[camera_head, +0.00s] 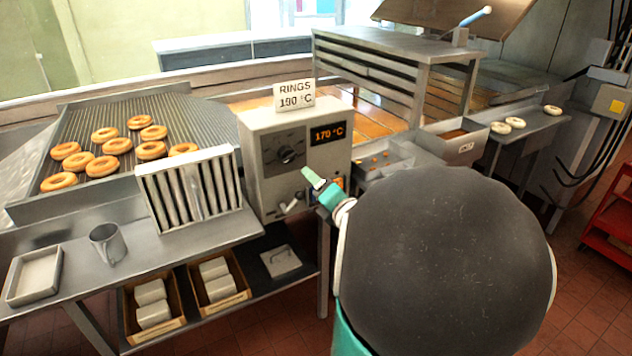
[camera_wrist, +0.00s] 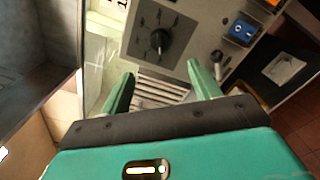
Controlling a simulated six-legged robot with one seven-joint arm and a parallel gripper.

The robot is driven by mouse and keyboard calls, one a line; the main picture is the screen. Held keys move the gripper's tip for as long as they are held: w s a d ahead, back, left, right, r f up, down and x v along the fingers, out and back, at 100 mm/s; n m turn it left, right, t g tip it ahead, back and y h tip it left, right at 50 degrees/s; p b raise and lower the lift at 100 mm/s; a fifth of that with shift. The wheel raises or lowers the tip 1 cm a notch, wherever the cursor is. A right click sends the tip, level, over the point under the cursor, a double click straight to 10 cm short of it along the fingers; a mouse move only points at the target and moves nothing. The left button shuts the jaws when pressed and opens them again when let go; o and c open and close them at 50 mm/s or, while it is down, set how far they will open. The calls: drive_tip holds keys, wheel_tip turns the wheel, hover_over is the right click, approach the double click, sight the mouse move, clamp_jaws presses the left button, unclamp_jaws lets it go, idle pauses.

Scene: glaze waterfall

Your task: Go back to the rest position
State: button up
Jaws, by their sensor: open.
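My gripper (camera_head: 318,187) is in front of the grey control box (camera_head: 258,135), close to its dial and lever. In the wrist view my gripper (camera_wrist: 160,92) has its two green fingers apart, with nothing between them. The round dial (camera_head: 287,154) also shows in the wrist view (camera_wrist: 158,40), beyond the fingers. A small lever (camera_head: 291,205) sits low on the box. The box's display (camera_head: 328,133) reads 170 °C, and the sign (camera_head: 294,95) on top reads RINGS 190 °C. My dark arm link hides part of the counter on the right.
Several ring doughnuts (camera_head: 102,166) lie on the wire rack at left. A slatted metal panel (camera_head: 188,190) leans beside the box. A mug (camera_head: 107,243) and tray (camera_head: 35,274) stand on the front shelf. Pale rings (camera_head: 515,123) lie at right. A red cart (camera_head: 612,225) stands far right.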

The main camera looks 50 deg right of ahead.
idle(0.4)
drive_tip(key=w+a+m+g, duration=0.2)
drive_tip(key=a+m+g, duration=0.3)
drive_tip(key=a+m, duration=0.8)
drive_tip(key=s+a+f+m+g+y, duration=0.1)
drive_tip(key=s+a+m+g+y, duration=0.1)
drive_tip(key=s+a, duration=0.4)
drive_tip(key=s+a+m+g+y, duration=0.3)
drive_tip(key=s+a+m, duration=0.3)
drive_tip(key=a, duration=0.7)
drive_tip(key=shift+s+a+f+m+g, duration=0.35)
drive_tip(key=shift+s+g, duration=0.2)
drive_tip(key=shift+g, duration=0.35)
drive_tip(key=shift+c, duration=0.2)
